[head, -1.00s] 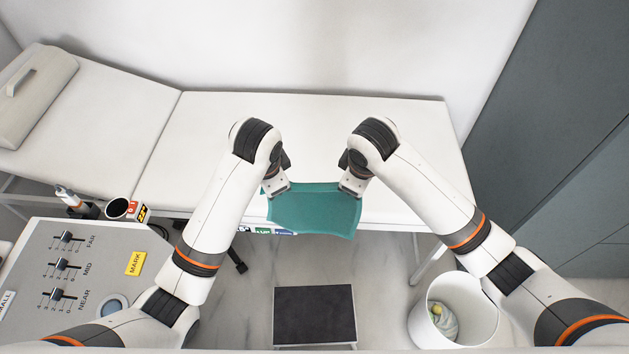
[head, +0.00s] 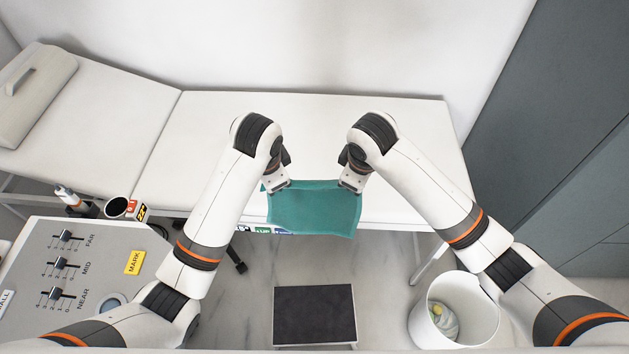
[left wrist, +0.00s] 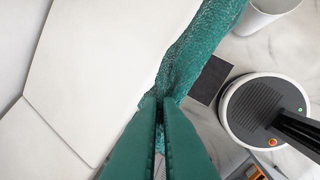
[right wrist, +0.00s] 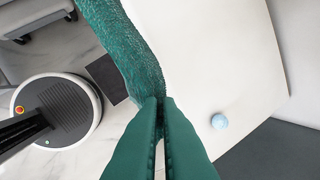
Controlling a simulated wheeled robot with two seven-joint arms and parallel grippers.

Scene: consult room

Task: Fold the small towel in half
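The small teal towel (head: 313,210) hangs over the front edge of the white exam couch (head: 300,140), its free end beyond the edge above the floor. My left gripper (head: 272,188) is at its upper left and my right gripper (head: 354,188) at its upper right. In the left wrist view the fingers (left wrist: 160,100) are closed together on the towel's edge (left wrist: 195,60). In the right wrist view the fingers (right wrist: 160,102) are likewise closed on the towel (right wrist: 125,45). The fingertips are partly hidden by cloth and arms in the head view.
A light blue ball (right wrist: 219,121) lies on the couch in the right wrist view. A white bin (head: 480,325) with something crumpled inside stands at right. A dark-topped step (head: 314,313) is on the floor. A slider panel (head: 110,270) and a black cup (head: 117,207) are at left.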

